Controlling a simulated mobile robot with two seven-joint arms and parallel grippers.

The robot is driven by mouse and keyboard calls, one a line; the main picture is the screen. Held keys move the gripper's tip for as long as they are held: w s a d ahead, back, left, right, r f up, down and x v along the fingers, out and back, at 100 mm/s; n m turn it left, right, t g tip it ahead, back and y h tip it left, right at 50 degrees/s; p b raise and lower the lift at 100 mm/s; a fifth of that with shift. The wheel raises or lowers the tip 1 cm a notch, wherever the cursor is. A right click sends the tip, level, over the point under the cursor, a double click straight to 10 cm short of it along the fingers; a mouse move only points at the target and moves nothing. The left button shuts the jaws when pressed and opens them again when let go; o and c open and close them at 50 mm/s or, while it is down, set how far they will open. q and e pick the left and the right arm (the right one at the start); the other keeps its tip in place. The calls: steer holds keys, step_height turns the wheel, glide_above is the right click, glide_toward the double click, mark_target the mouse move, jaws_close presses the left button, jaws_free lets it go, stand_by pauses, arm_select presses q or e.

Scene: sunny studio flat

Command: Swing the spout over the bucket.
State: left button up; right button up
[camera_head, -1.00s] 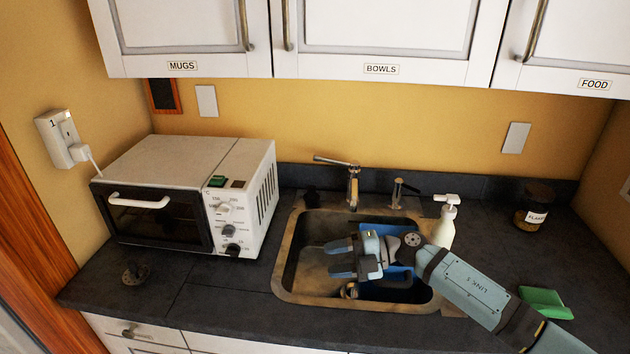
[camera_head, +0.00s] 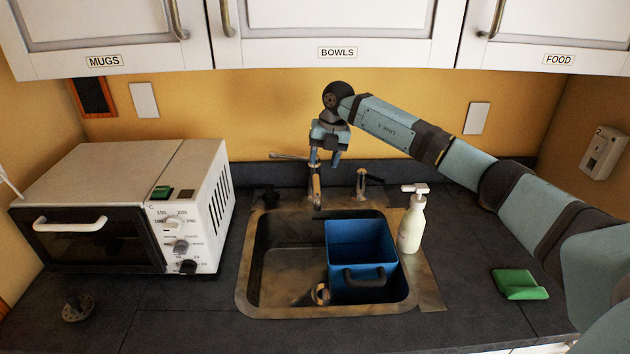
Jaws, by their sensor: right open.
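The metal tap spout (camera_head: 315,190) stands at the back edge of the sink, its lever reaching left. The blue bucket (camera_head: 362,243) stands upright in the right half of the sink, its handle at the front. The spout's visible end is at the left of the bucket's back left corner, not over its opening. My right gripper (camera_head: 325,160) points down at the top of the spout, with its jaws open. It hides part of the tap; I cannot tell whether a finger touches it. My left gripper is not in view.
A white soap bottle (camera_head: 411,222) stands right of the sink, near a small metal dispenser (camera_head: 361,188). A toaster oven (camera_head: 130,210) fills the left counter. Wall cupboards (camera_head: 337,30) hang above my right arm.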

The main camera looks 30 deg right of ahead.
mark_target(317, 184)
steer(key=f, duration=0.2)
steer(key=a+f, duration=0.1)
steer(key=f, duration=0.2)
steer(key=w+f+p, duration=0.1)
steer(key=f, duration=0.1)
steer(key=shift+a+f, duration=0.15)
steer(key=shift+f, duration=0.2)
steer(key=shift+c, duration=0.4)
jaws_close()
